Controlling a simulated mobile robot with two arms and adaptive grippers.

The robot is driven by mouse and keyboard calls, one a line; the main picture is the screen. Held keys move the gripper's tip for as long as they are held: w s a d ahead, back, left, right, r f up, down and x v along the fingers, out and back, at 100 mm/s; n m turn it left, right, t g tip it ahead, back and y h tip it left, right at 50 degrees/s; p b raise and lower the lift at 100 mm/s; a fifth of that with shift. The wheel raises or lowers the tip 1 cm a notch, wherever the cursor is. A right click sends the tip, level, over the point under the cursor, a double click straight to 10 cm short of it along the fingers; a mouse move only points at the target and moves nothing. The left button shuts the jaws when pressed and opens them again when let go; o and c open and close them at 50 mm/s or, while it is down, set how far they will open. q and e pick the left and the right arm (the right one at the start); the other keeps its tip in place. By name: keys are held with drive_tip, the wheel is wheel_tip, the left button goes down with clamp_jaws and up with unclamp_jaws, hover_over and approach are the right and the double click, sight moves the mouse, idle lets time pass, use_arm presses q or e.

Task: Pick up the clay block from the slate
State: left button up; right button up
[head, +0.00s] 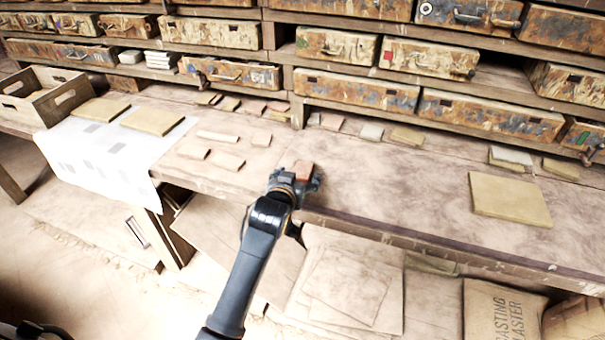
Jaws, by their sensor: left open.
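My left gripper (310,182) is open at the front edge of the long workbench, in the middle of the picture. A small reddish-brown block (303,169), which looks like the clay block, lies right at its fingers. The gripper covers part of the block, and I cannot tell whether the fingers touch it. I cannot make out a separate slate under the block. My right gripper is not in view.
Several thin clay pieces (229,161) lie left of the gripper. A tan board (510,199) lies at the right, and another (153,120) on white paper (104,160) at the left. Shelves with worn drawers (357,93) stand behind.

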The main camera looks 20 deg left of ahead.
sight(302, 169)
use_arm(q)
drive_tip(key=shift+p+x, duration=0.45)
drive_tip(key=shift+x, duration=2.3)
drive_tip(key=shift+r, duration=0.1)
drive_tip(key=c, duration=1.4)
